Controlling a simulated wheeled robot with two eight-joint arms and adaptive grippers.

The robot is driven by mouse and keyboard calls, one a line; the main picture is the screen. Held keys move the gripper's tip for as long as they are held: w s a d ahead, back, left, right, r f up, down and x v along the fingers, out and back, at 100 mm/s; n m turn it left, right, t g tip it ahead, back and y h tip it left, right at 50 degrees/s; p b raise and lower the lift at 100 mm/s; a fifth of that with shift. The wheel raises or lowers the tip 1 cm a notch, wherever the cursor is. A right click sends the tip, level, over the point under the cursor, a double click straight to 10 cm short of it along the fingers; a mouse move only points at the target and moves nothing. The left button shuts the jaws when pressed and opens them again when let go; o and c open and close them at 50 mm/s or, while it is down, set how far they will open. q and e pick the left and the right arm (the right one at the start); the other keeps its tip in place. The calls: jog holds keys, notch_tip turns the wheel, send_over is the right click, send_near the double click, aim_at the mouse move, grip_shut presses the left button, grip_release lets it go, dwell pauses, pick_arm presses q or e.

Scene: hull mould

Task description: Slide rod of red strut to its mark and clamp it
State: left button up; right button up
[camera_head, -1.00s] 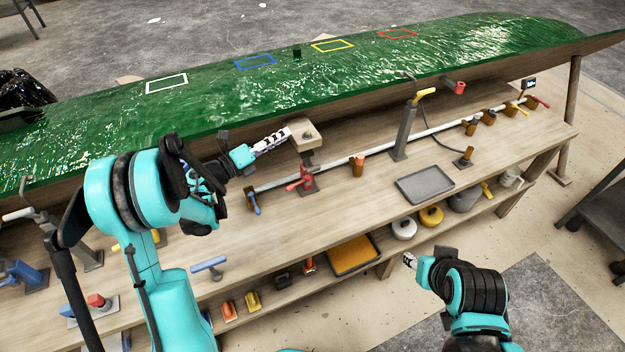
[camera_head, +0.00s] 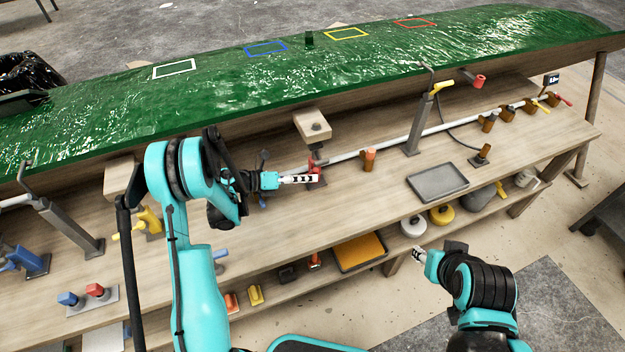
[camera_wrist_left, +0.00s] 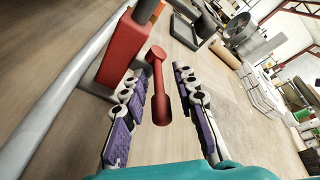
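The red strut (camera_head: 316,165) stands on the bench at mid-picture, under a wooden block (camera_head: 312,124); my left gripper partly hides it. In the left wrist view its red body (camera_wrist_left: 124,45) is at upper left, and a red lever with a round end (camera_wrist_left: 159,88) lies between my fingers. My left gripper (camera_head: 312,179) is open around the lever, with a gap on the right side (camera_wrist_left: 170,90). The strut's rod and its mark cannot be made out. My right gripper (camera_head: 417,254) is in front of the bench, away from the strut; its fingers are too small to judge.
A long grey pipe (camera_head: 385,146) runs along the bench behind my left gripper. A post with a yellow handle (camera_head: 425,110) and a grey tray (camera_head: 438,182) are to the right. The green hull (camera_head: 240,100) overhangs behind. Bare bench (camera_head: 330,215) lies in front.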

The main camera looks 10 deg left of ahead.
pick_arm(q)
jog(key=shift+x, duration=1.1)
grip_shut()
jog(key=shift+w, duration=0.1)
